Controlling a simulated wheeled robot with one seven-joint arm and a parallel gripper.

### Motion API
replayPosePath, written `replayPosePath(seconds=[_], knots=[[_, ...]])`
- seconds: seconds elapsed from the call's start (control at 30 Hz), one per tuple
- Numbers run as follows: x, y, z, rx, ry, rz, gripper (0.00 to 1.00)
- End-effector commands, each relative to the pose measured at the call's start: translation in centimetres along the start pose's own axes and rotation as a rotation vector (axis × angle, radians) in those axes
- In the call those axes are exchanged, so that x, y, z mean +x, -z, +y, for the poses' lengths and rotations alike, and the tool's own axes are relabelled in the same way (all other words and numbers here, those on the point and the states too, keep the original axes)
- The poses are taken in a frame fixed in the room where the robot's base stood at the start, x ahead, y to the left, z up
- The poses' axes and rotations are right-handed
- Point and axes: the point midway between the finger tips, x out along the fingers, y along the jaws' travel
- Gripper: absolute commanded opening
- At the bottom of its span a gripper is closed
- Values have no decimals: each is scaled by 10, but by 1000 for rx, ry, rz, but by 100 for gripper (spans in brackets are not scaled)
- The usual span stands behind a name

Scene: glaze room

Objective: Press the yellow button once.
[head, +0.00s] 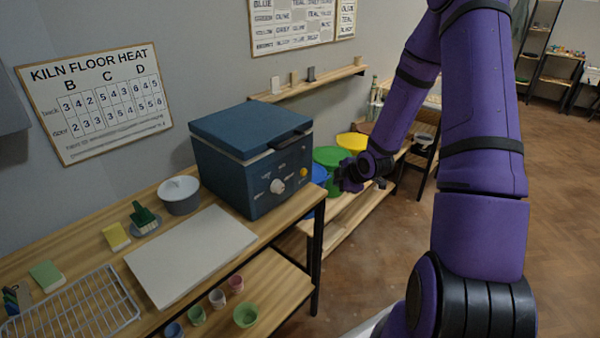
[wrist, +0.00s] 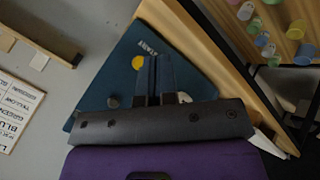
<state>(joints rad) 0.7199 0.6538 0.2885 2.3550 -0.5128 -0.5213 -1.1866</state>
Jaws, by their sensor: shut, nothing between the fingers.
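The yellow button (head: 304,172) is a small round knob at the right end of the front panel of the blue kiln box (head: 228,178). The same button (wrist: 136,61) shows in the wrist view just left of the fingertips. My gripper (head: 345,182) is in front of the panel, right of the button in the head view, with a gap between them. A white dial (head: 277,186) sits left of the button; the dial (wrist: 184,98) is partly hidden behind the fingers in the wrist view.
Small coloured cups (head: 246,315) stand on the lower shelf. Open floor lies to the right.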

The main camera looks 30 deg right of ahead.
Motion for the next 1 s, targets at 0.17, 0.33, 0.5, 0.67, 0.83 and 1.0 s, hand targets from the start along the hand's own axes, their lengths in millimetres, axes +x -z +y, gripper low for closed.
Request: replayPosePath(seconds=[0.17,0.33,0.5,0.67,0.83,1.0], knots=[[14,-9,-11,-20,-19,36,0],[18,-11,-14,-28,-30,49,0],[19,-11,-14,-29,-30,49,0],[19,-11,-14,-29,-30,49,0],[24,-7,-10,-30,-31,49,0],[36,4,-1,-30,-30,50,0]])
